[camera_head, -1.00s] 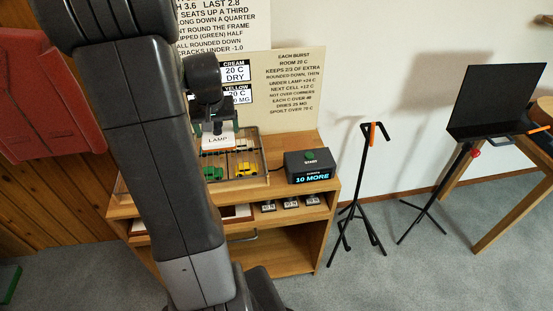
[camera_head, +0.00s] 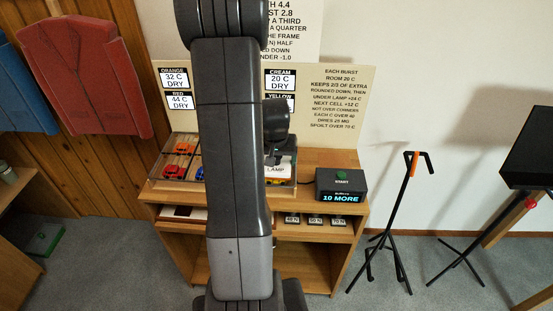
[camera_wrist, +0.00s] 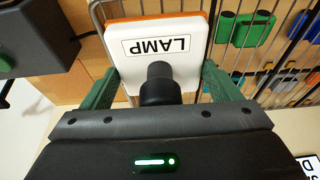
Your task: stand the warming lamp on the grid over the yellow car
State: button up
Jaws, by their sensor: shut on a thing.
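The warming lamp (camera_wrist: 165,50) is a white block with an orange edge, a LAMP label and a black stem. My gripper (camera_wrist: 160,88) has its green fingers shut on it. In the head view, the lamp (camera_head: 280,172) shows just right of my arm, over the right part of the wire-grid tray (camera_head: 170,188). The grid bars (camera_wrist: 284,45) pass beside and beyond the lamp in the wrist view. I cannot tell whether the lamp touches them.
Orange (camera_head: 184,149), red (camera_head: 174,172) and blue (camera_head: 200,174) cars sit in the tray's left part. A green car (camera_wrist: 254,29) shows under the grid. A black start box (camera_head: 340,186) reading 10 MORE stands right of the tray. Floor stands are farther right.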

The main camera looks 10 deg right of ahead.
aim_at(275, 171)
jog(key=shift+f, duration=0.2)
jog(key=o, duration=1.1)
jog(key=shift+r, duration=0.25)
jog(key=v, duration=1.2)
jog(key=shift+s+f, duration=0.1)
jog(key=shift+s, duration=0.05)
